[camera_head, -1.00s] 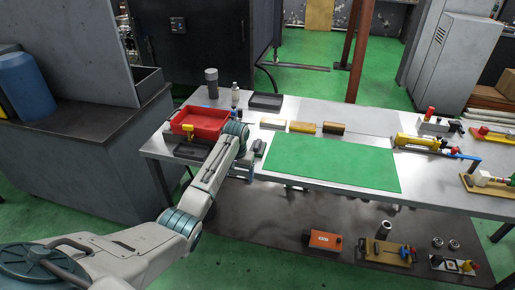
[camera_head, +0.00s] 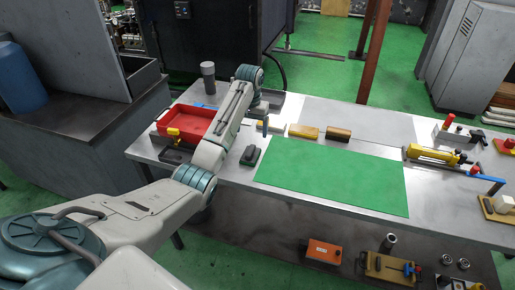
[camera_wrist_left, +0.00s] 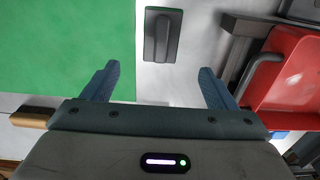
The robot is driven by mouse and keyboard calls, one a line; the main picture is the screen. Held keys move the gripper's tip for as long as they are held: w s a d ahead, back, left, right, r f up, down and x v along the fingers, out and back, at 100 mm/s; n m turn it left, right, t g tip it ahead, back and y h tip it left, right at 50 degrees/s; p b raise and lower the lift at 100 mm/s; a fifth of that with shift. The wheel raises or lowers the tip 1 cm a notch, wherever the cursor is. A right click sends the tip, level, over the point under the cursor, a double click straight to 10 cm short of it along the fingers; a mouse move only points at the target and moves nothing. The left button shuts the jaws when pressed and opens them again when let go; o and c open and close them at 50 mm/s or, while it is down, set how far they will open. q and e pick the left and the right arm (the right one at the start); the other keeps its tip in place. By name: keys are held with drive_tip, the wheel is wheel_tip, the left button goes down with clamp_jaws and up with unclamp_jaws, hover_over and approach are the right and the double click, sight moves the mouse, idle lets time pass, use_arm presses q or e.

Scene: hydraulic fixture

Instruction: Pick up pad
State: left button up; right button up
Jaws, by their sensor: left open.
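A dark grey pad-like block with a raised grip (camera_head: 250,155) lies on the steel table by the left edge of the green mat (camera_head: 335,183). In the left wrist view this block (camera_wrist_left: 162,36) lies upright in the picture, beyond the fingertips and roughly between their lines. My left gripper (camera_wrist_left: 158,82) is open, with nothing between its fingers. In the head view the left gripper (camera_head: 263,122) is above the table behind the block, partly hidden by its own wrist. My right gripper is in neither view.
A red tray (camera_head: 162,115) stands left of the block; it also shows in the wrist view (camera_wrist_left: 285,90). Wooden-looking blocks (camera_head: 303,131) (camera_head: 338,134) lie behind the mat. A yellow cylinder tool (camera_head: 432,154) is at the right. The green mat is clear.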

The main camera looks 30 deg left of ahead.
use_arm(q)
drive_tip(key=p, duration=0.1)
hover_over(250, 149)
wheel_tip(250, 149, down, 4)
drive_tip(key=shift+s+d+f, duration=0.1)
drive_tip(key=shift+s, duration=0.05)
drive_tip(key=shift+f, duration=0.25)
drive_tip(key=shift+f+p, duration=0.35)
drive_tip(key=shift+p, duration=0.05)
wheel_tip(250, 149, down, 4)
drive_tip(key=shift+r+p, duration=0.1)
drive_tip(key=shift+p, duration=0.8)
drive_tip(key=shift+f, duration=0.6)
drive_tip(key=c, duration=1.2)
drive_tip(key=shift+o, duration=0.2)
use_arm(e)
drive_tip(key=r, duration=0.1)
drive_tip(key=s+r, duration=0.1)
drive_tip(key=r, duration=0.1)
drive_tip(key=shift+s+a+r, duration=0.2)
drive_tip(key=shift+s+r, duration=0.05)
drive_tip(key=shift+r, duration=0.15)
